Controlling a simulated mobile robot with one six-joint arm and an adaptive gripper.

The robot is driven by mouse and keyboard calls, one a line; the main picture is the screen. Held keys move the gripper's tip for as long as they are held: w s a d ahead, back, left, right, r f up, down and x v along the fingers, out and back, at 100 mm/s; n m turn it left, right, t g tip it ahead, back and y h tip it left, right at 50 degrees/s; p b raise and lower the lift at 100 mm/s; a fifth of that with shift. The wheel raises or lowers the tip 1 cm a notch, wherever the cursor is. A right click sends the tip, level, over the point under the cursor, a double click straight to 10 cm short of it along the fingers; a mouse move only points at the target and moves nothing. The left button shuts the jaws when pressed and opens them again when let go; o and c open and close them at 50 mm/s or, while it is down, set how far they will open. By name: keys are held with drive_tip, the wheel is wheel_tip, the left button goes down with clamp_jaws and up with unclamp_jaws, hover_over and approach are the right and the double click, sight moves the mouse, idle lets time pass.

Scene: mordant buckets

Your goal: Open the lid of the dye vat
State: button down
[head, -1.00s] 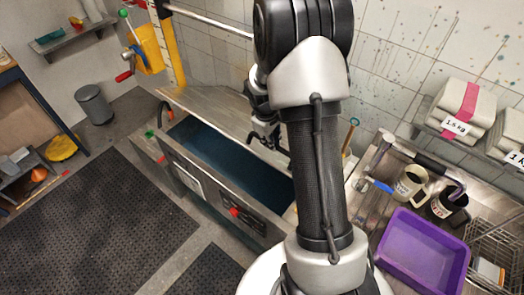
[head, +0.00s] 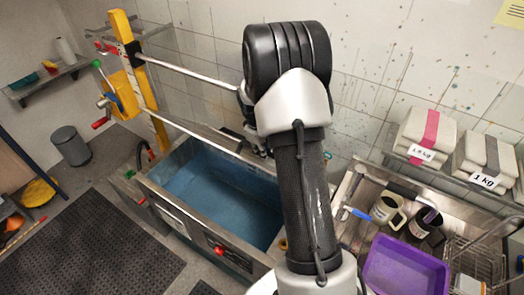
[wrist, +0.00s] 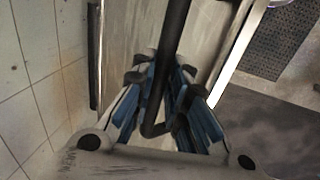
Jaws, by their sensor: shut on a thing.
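The dye vat (head: 205,254) is a long steel tank, and its blue inside (head: 215,195) shows widely in the head view. Its grey lid (head: 192,128) stands raised at the back side of the vat, seen nearly edge-on. In the wrist view the lid (wrist: 212,40) is a pale, worn panel with a dark bar handle (wrist: 176,30). My gripper (wrist: 163,88) is shut on this handle, with blue-padded fingers on both sides of it. In the head view my arm hides most of the gripper and the lid's right end.
A yellow post (head: 140,85) with a crank box stands behind the vat's left end, and a metal rail (head: 190,72) runs from it along the wall. A purple tub (head: 405,268) and mugs (head: 388,208) sit on the right counter. Dark mats (head: 90,240) cover the floor in front.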

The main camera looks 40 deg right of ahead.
drive_tip(key=c, duration=2)
unclamp_jaws()
drive_tip(key=shift+s+f, duration=0.15)
drive_tip(key=shift+f, duration=0.05)
drive_tip(key=shift+o, duration=1.2)
drive_tip(key=shift+w+d, duration=0.2)
drive_tip(key=shift+d, duration=0.1)
drive_tip(key=shift+o, duration=1)
drive_tip(key=shift+a, duration=0.15)
drive_tip(key=shift+a+r, duration=0.1)
drive_tip(key=v, duration=1.2)
